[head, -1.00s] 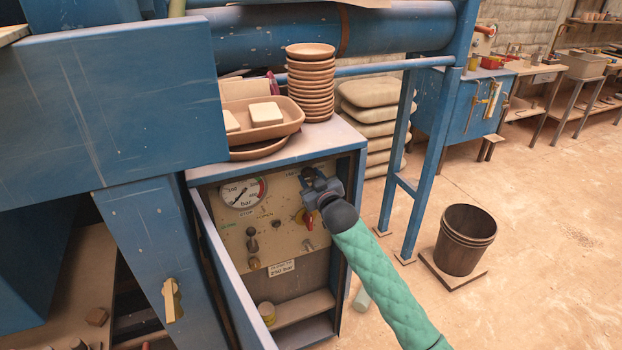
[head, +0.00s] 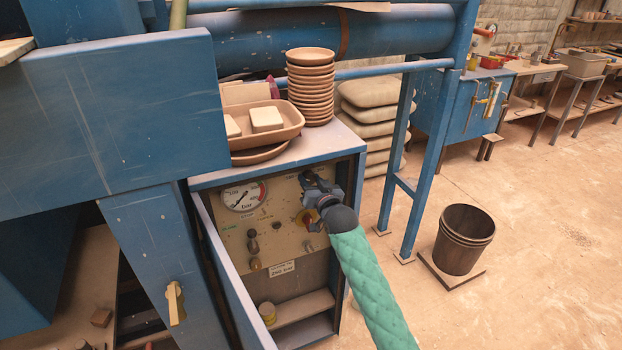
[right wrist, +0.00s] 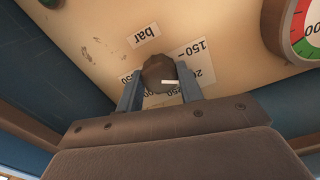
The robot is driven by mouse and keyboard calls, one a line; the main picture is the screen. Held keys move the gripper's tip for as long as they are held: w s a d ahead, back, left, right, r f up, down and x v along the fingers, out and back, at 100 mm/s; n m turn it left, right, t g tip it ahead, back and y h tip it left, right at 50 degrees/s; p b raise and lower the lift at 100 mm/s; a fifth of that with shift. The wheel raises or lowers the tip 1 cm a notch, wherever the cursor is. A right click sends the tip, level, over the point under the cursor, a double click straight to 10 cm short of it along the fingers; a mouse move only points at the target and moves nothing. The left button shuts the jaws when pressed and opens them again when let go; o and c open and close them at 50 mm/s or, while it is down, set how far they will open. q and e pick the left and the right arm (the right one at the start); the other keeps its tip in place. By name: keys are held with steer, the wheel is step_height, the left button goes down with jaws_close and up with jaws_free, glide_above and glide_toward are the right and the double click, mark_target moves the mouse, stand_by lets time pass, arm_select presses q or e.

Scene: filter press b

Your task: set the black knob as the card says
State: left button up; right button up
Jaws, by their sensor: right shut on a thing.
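In the right wrist view the black knob (right wrist: 158,70) sits between the two blue fingers of my right gripper (right wrist: 160,90), which is shut on it. A short white mark on the knob points right in that view, roughly towards the 200 label. Printed numbers and "bar" surround the knob, partly covered by knob and fingers. In the head view my right gripper (head: 318,190) is at the upper right of the beige panel (head: 262,235) and hides the knob. The white card (head: 282,269) low on the panel seems to read 250 bar; its upper line is too small. My left gripper is not in view.
A pressure gauge (head: 243,196) is at the panel's upper left. A red-and-yellow switch (head: 308,218) is just below my right gripper. The open cabinet door (head: 232,275) stands at the left. Stacked bowls (head: 311,88) and a tray (head: 286,131) sit on top.

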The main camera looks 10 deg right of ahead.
steer(key=m+p, duration=0.4)
steer(key=m, duration=0.6)
steer(key=shift+p, duration=0.4)
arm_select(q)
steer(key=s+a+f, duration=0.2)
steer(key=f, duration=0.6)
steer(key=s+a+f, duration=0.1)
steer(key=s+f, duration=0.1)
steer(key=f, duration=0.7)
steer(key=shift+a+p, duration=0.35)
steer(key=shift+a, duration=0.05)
arm_select(e)
steer(key=shift+d+m, duration=0.1)
steer(key=shift+m, duration=1)
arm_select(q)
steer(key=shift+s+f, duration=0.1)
arm_select(e)
steer(key=o, duration=1)
steer(key=shift+s+f, duration=0.1)
steer(key=shift+s, duration=0.2)
arm_select(q)
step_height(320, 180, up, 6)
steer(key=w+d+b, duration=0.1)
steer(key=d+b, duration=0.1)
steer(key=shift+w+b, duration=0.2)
steer(key=shift+b, duration=0.15)
arm_select(e)
steer(key=s+d, duration=0.1)
steer(key=s, duration=0.6)
steer(key=shift+d, duration=0.25)
